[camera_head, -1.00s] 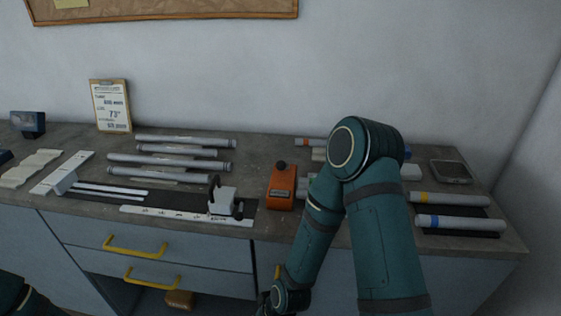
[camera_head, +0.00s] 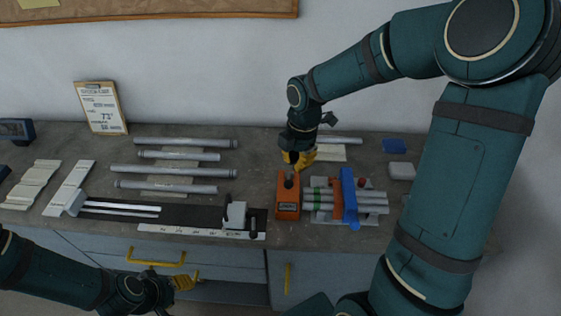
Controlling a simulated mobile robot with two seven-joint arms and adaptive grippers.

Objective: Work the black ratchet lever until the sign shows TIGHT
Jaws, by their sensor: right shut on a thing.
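The orange ratchet box (camera_head: 288,208) stands on the bench in the middle of the head view. Its black lever (camera_head: 289,182) rises from the top, and the lever's upper end is hidden by my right gripper. My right gripper (camera_head: 296,162), with yellow fingers, comes down from behind and above and is shut on the lever. A small label (camera_head: 287,209) on the box's front is too small to read, so I cannot tell what any sign says. My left gripper (camera_head: 184,283) is low in front of the drawers, away from the box; its jaws are unclear.
Banded tubes (camera_head: 321,198) lie right of the box, with a blue piece (camera_head: 348,190) across them. Grey tubes (camera_head: 180,171) and a dark rail with a white block (camera_head: 235,214) lie to the left. A clipboard (camera_head: 101,107) leans at the back wall.

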